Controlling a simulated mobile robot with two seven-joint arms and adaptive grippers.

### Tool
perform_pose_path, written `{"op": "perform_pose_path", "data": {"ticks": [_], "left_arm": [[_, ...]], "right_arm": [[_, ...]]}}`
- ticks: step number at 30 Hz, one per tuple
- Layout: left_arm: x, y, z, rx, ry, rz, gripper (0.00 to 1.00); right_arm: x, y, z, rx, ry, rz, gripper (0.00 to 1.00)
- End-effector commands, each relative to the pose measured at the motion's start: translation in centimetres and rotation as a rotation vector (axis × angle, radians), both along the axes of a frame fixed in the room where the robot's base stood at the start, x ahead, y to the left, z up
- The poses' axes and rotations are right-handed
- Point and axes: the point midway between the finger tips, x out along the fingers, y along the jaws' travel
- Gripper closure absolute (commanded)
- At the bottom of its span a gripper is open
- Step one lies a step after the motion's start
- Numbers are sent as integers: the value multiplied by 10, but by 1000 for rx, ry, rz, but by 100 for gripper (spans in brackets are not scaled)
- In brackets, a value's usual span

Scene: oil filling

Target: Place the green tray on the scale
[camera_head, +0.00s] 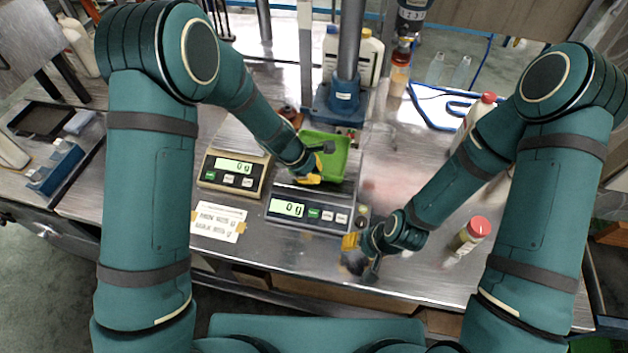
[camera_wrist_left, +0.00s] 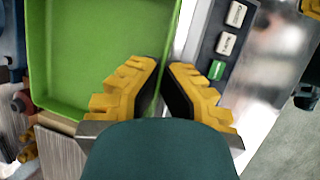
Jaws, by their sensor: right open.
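The green tray (camera_head: 336,151) is at the back of the right-hand scale (camera_head: 308,209), whose display reads 0 g. I cannot tell whether the tray touches the scale's plate. My left gripper (camera_head: 313,172) is at the tray's near side. In the left wrist view, the tray (camera_wrist_left: 95,50) fills the upper left, with its side wall running between the fingertips of my left gripper (camera_wrist_left: 164,66). The fingers are closed on this wall, one inside the tray and one outside. My right gripper (camera_head: 359,257) is open, low at the table's front edge, with nothing seen in it.
A second scale (camera_head: 234,173) stands left of the first, also reading 0 g. A paper label (camera_head: 218,222) lies before it. A grey post (camera_head: 346,70) rises behind the tray. A red-capped bottle (camera_head: 470,234) stands at right. The table between is mostly clear.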

Motion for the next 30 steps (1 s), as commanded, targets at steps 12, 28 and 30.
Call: {"op": "perform_pose_path", "data": {"ticks": [12,28,30], "left_arm": [[0,0,-35,-1,-1,-1,100],[0,0,-38,0,0,-1,66],[0,0,-38,0,0,-1,66]], "right_arm": [[0,1,-12,-3,1,0,53],[0,1,-14,-3,0,1,53],[0,1,-14,-3,0,1,53]]}}
